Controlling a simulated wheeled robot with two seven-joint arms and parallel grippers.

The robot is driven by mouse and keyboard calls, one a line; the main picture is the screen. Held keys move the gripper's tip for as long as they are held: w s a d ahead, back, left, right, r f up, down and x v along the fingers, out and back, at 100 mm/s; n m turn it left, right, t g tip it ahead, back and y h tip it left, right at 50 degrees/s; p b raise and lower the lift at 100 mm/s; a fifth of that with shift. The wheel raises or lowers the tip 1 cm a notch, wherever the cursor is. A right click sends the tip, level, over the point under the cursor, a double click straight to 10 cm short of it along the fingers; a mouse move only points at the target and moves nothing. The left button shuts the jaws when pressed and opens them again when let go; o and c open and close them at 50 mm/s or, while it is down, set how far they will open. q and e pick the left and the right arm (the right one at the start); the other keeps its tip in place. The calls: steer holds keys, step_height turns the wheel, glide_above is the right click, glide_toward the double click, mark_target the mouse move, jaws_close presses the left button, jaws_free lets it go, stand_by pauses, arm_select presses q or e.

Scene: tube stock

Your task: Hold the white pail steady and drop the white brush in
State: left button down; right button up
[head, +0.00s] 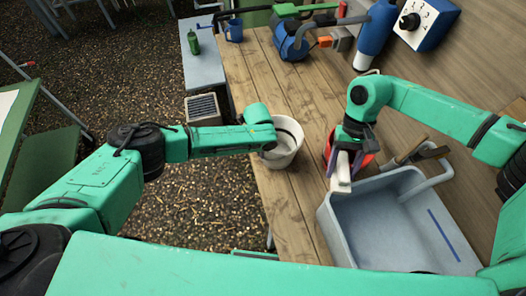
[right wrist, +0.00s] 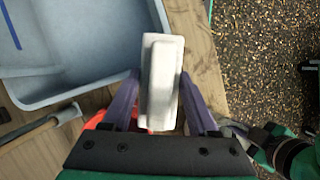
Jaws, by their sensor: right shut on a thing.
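The white pail (head: 285,146) stands upright on the wooden table near its left edge. My left gripper (head: 268,146) is at the pail's left side; its fingers are too hidden to tell whether they grip the rim. My right gripper (head: 345,158) is shut on the white brush (head: 341,175), to the right of the pail and apart from it. In the right wrist view the brush (right wrist: 161,75) sits between the two purple fingers of my right gripper (right wrist: 160,95), its long raised part facing the camera.
A grey-blue basin (head: 352,232) stands at the table's front right. A red container (head: 368,160) is behind my right gripper, partly hidden. A wooden-handled tool (head: 410,150) lies by the basin. Blue equipment (head: 290,42) stands at the back. Bare planks (head: 302,200) lie between pail and basin.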

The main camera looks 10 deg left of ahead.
stand_by(0.3)
arm_select(q)
steer(key=shift+a, duration=0.1)
arm_select(e)
steer(key=w+a+r+m+t+y, duration=0.2)
steer(key=w+a+m+t, duration=0.1)
steer(key=w+a+m, duration=0.7)
steer(key=w+a+r+m+t+y, duration=0.25)
steer(key=w+a+m, duration=0.45)
steer(key=m, duration=0.5)
step_height(320, 180, down, 16)
steer(key=shift+d+f+m+t, duration=0.2)
steer(key=shift+m+t, duration=0.1)
steer(key=shift+t, duration=0.15)
steer(key=shift+w+h, duration=0.1)
steer(key=shift+h, duration=0.15)
steer(key=o, duration=1.4)
